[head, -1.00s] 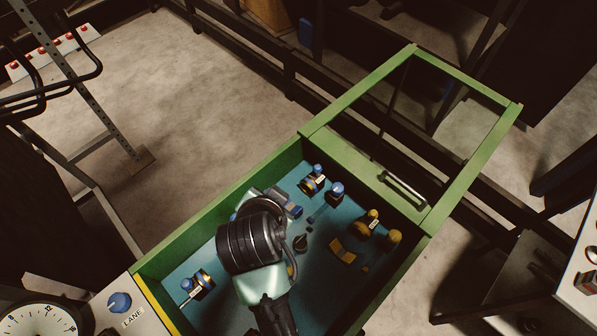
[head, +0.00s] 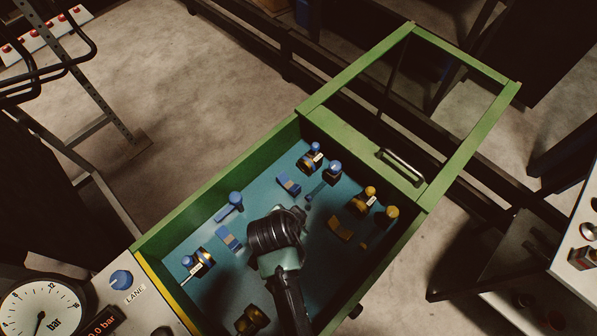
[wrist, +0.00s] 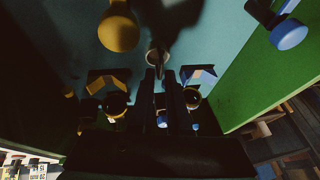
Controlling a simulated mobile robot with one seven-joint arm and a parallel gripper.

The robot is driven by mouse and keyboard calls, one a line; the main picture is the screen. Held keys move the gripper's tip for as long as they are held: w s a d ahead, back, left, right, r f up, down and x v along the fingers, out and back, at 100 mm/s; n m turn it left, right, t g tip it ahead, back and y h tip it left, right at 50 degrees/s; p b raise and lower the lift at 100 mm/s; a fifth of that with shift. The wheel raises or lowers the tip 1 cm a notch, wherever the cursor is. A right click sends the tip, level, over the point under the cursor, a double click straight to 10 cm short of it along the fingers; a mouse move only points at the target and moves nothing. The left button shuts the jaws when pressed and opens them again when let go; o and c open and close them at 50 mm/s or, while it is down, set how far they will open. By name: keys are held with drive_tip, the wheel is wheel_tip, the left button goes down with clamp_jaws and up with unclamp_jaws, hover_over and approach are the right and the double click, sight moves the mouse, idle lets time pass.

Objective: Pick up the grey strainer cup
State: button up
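The grey strainer cup appears to be the small pale round rim (wrist: 160,56) at the fingertips in the wrist view. It lies over the teal drawer floor, partly in shadow. My gripper (wrist: 161,76) points at it, with two dark fingers parted by a narrow gap. The fingertips sit at the cup's near edge; I cannot tell whether they touch it. In the head view my gripper's dark body reaches down into the green drawer (head: 222,183), and I cannot make out the cup or fingertips there.
Blue-knobbed fittings (head: 334,172) and yellow-knobbed fittings (head: 369,194) stand around my gripper inside the drawer. A blue-handled piece (head: 234,203) lies to its left. The drawer's green walls rise on the sides. A panel with a gauge (head: 42,314) is at lower left.

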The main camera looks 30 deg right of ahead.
drive_tip(key=shift+x, duration=2.3)
drive_tip(key=shift+a, duration=0.15)
clamp_jaws()
